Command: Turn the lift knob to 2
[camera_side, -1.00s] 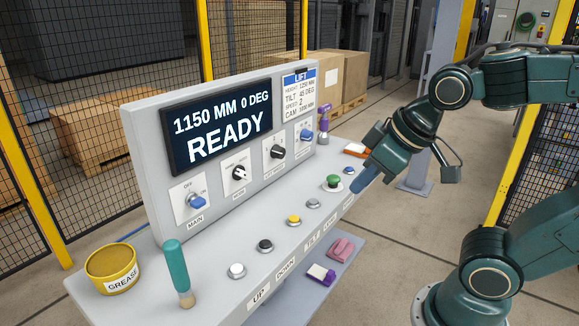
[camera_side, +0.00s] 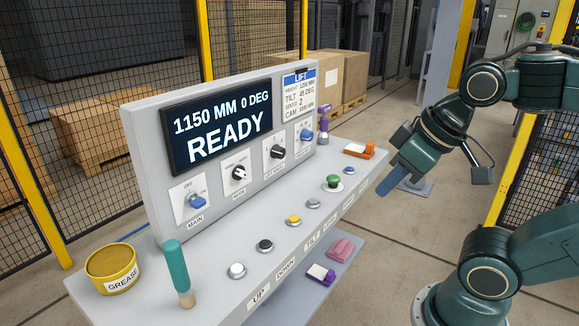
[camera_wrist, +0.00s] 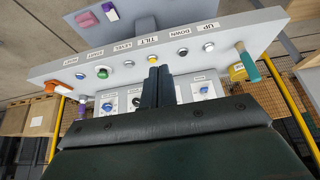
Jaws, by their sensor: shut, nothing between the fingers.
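The grey control panel (camera_side: 225,222) has a row of knobs on its upright face. The black third knob from the left (camera_side: 278,152) has a small label that I cannot read surely; it may be the lift knob. A black mode knob (camera_side: 239,173) is left of it, and a blue knob (camera_side: 306,134) is right of it. A blue main knob (camera_side: 197,202) is at the far left. My gripper (camera_side: 392,192) is shut and empty, off the panel's right front edge, apart from all knobs. In the wrist view its fingers (camera_wrist: 156,87) hide part of the panel.
The display (camera_side: 217,125) reads 1150 MM, 0 DEG, READY. A card (camera_side: 298,91) lists lift settings, with speed 2. Push buttons, including a green one (camera_side: 333,182), line the sloped deck. A grease tin (camera_side: 112,268), teal-handled tool (camera_side: 176,268) and orange object (camera_side: 360,151) stand on it.

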